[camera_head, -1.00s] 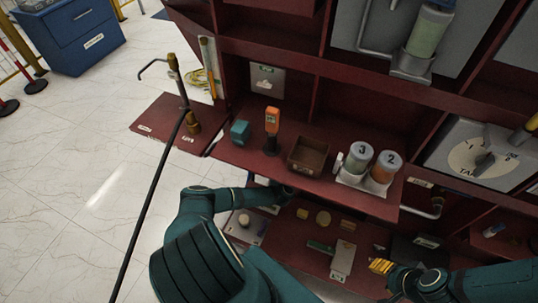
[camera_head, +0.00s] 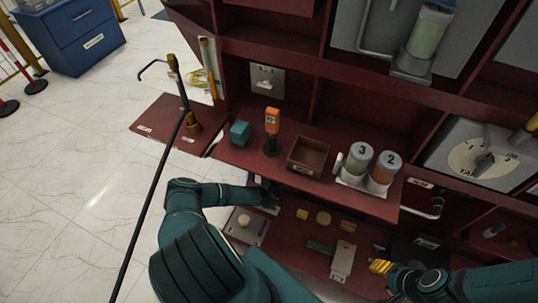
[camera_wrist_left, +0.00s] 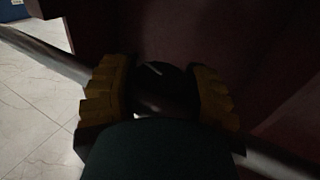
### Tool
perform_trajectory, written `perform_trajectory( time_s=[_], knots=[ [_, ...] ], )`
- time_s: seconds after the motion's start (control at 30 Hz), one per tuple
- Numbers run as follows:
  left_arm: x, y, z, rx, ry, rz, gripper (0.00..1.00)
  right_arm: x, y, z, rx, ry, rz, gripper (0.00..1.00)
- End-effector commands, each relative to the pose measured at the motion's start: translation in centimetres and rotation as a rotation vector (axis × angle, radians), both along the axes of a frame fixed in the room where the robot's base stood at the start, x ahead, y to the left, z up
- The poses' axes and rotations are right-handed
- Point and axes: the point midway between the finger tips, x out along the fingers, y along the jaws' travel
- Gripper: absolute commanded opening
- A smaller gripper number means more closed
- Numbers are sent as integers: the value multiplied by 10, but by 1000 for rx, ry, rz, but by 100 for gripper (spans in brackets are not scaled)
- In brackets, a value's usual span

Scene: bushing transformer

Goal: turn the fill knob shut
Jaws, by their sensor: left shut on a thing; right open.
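The fill knob (camera_wrist_left: 160,76) is a dark round knob with a pale line on its face, on a grey pipe in the left wrist view. My left gripper (camera_wrist_left: 160,98) has its yellow fingers on both sides of the knob and is shut on it. The view is dark, and the finger contact is hard to make out. In the head view my left arm reaches under the shelf edge, and its fingers and the knob are hidden there. My right gripper (camera_head: 380,267), with yellow fingers, is open and empty in front of the lower shelf at the right.
The red upper shelf (camera_head: 235,157) holds a teal block (camera_head: 239,133), an orange meter (camera_head: 272,121), a brown bin (camera_head: 308,157) and canisters (camera_head: 358,161). The lower shelf holds small parts. A dial panel (camera_head: 480,155) is at right; a black hose (camera_head: 148,205) crosses the left floor.

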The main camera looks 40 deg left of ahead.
Motion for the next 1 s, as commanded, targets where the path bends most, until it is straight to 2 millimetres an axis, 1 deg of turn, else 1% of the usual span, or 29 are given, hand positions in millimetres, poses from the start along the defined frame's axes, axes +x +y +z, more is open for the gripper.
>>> perform_trajectory(
  time_s=[0.3, 0.6, 0.8, 1.0],
  knots=[
    [-1, 1, -1, 4, 6, -299, 13, 0, 0, 0, 0, 0, 0, 47],
    [-1, 1, -1, 2, 7, -532, 13, 0, 0, 0, 0, 0, 0, 47],
    [-1, 0, -1, 1, 5, -631, 13, 0, 0, 0, 0, 0, 0, 47],
    [-1, 0, -2, 0, 4, -684, 13, 0, 0, 0, 0, 0, 0, 47]
  ],
)
